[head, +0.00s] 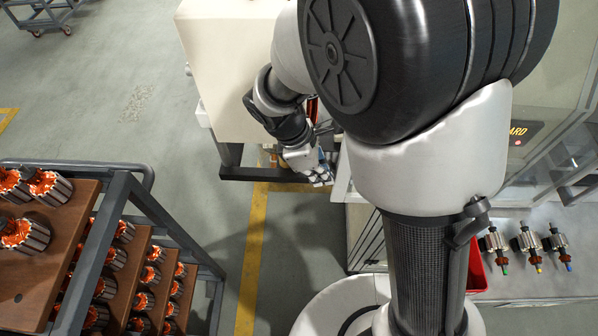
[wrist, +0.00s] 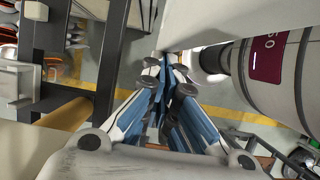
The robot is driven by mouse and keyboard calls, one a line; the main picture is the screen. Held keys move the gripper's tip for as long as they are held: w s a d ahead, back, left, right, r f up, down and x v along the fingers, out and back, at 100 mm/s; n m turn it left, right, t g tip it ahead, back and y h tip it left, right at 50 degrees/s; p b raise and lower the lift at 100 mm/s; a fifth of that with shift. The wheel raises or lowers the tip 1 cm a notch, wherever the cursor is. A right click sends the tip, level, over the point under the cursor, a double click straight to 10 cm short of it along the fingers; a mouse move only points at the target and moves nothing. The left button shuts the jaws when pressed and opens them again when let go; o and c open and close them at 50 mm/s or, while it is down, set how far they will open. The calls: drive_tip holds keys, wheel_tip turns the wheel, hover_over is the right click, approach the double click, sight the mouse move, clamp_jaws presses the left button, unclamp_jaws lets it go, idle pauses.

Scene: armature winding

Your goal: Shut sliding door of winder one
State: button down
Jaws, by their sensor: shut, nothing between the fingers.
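The machine with clear panels in pale frames (head: 575,75) stands at the right in the head view, partly hidden behind my arm. A sign ending in "ARD" shows on it. I cannot tell which panel is the sliding door or how far open it is. My gripper (head: 320,178) is low beside a pale frame edge (head: 342,178) left of my arm. In the wrist view my gripper (wrist: 165,62) has its fingers together and empty. The fingertips are close to the lower corner of a pale panel (wrist: 235,22); I cannot tell whether they touch it.
A rack (head: 125,200) with several copper-wound armatures on brown trays stands at the left. A cream cabinet (head: 228,60) is behind my gripper. Three armatures (head: 526,243) lie on the bench at the right, near a red bin (head: 478,272). Floor with a yellow line (head: 252,250) is clear between.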

drive_tip(key=d+p, duration=0.1)
drive_tip(key=d, duration=1.6)
drive_tip(key=shift+s, duration=0.3)
